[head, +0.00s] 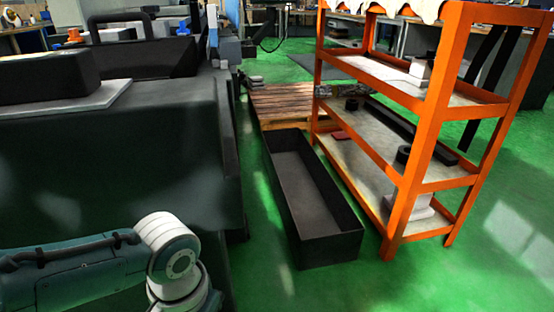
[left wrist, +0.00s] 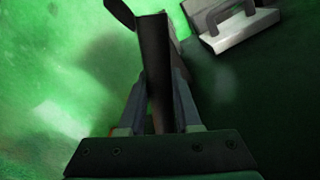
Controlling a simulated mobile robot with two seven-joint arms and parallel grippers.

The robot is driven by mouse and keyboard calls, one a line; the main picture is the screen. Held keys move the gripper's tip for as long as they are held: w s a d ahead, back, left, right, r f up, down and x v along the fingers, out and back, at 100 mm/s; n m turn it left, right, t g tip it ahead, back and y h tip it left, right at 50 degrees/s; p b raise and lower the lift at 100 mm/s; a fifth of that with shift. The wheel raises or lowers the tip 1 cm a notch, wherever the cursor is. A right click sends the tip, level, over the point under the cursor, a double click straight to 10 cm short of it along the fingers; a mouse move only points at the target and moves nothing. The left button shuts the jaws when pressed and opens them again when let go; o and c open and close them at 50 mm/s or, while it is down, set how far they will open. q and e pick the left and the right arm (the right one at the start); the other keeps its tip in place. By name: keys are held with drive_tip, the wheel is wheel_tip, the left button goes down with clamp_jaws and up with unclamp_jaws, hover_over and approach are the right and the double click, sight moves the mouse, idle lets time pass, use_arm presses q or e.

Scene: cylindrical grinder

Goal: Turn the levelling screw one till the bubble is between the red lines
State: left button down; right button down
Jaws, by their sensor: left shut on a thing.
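In the left wrist view, my left gripper (left wrist: 160,100) is shut on a long dark bar (left wrist: 153,60). The bar stands between the two fingers and runs away from them, with a dark flat piece (left wrist: 120,13) at its far end on the left. I cannot tell whether this bar is a tool or part of the levelling screw. No bubble and no red lines can be made out. In the head view only my left arm shows, at the lower left beside the dark grinder (head: 110,150); its gripper is hidden. My right gripper is in neither view.
A pale grey block with a dark handle (left wrist: 238,30) is at the upper right of the left wrist view. In the head view, a black trough (head: 310,205), an orange shelf (head: 405,190) and a wooden pallet (head: 285,100) stand on the green floor, with clear floor at lower right.

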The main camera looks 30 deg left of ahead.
use_arm(q)
drive_tip(key=c, duration=0.6)
unclamp_jaws()
wheel_tip(320, 180, up, 10)
drive_tip(key=p, duration=0.6)
drive_tip(key=shift+p, duration=0.3)
drive_tip(key=shift+c, duration=0.3)
